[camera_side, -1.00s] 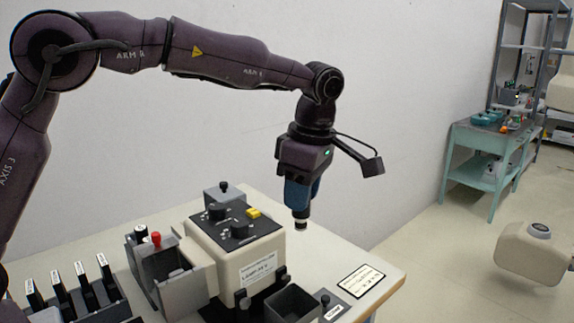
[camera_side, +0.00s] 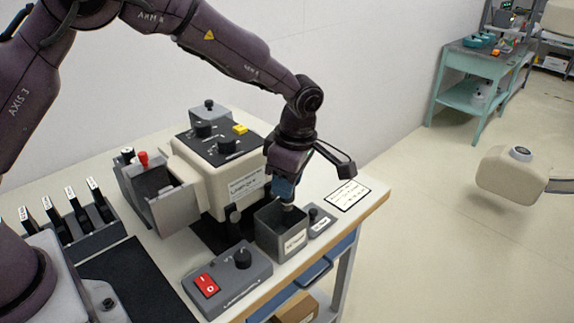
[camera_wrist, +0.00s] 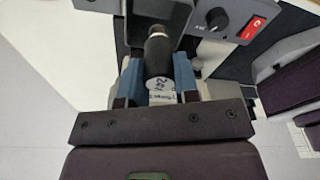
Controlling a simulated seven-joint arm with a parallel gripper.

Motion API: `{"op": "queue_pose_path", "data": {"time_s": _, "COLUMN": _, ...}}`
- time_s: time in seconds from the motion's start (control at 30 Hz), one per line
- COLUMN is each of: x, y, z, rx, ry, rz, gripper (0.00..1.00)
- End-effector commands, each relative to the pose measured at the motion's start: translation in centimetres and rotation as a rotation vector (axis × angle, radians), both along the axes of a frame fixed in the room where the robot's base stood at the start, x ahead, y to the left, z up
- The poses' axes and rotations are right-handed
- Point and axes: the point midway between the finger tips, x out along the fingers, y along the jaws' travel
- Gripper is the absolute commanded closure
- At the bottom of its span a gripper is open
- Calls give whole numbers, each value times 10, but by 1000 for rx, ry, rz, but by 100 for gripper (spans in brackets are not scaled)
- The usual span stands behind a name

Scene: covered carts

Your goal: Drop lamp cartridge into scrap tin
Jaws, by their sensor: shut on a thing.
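The scrap tin (camera_side: 268,238) is a dark grey open box with a white label, at the front right of the table in the side view. My gripper (camera_side: 284,190) points down right over its mouth, with blue fingers. In the wrist view my gripper (camera_wrist: 159,80) is shut on the lamp cartridge (camera_wrist: 158,58), a dark cylinder with a pale, handwritten end facing the camera. In the side view the cartridge is mostly hidden by the fingers and tin. Its lower end is at the tin's opening; how deep it reaches, I cannot tell.
A cream machine (camera_side: 232,190) with knobs stands close behind the tin. A grey switch box (camera_side: 228,280) with a red rocker is in front left. A small knob block (camera_side: 318,222) sits right of the tin. A rack of several black-handled pieces (camera_side: 70,220) is at left.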

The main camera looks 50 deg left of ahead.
Motion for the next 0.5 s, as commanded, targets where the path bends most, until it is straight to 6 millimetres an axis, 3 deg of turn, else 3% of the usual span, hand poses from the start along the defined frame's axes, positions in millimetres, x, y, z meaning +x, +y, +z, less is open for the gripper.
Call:
{"op": "queue_pose_path", "data": {"time_s": 0.43, "x": 0, "y": 0, "z": -10, "rx": -1, "ry": 0, "rz": 0, "gripper": 94}}
{"op": "queue_pose_path", "data": {"time_s": 0.47, "x": 0, "y": 0, "z": -10, "rx": -1, "ry": 0, "rz": 0, "gripper": 64}}
{"op": "queue_pose_path", "data": {"time_s": 0.5, "x": 0, "y": 0, "z": -9, "rx": -1, "ry": 0, "rz": 0, "gripper": 55}}
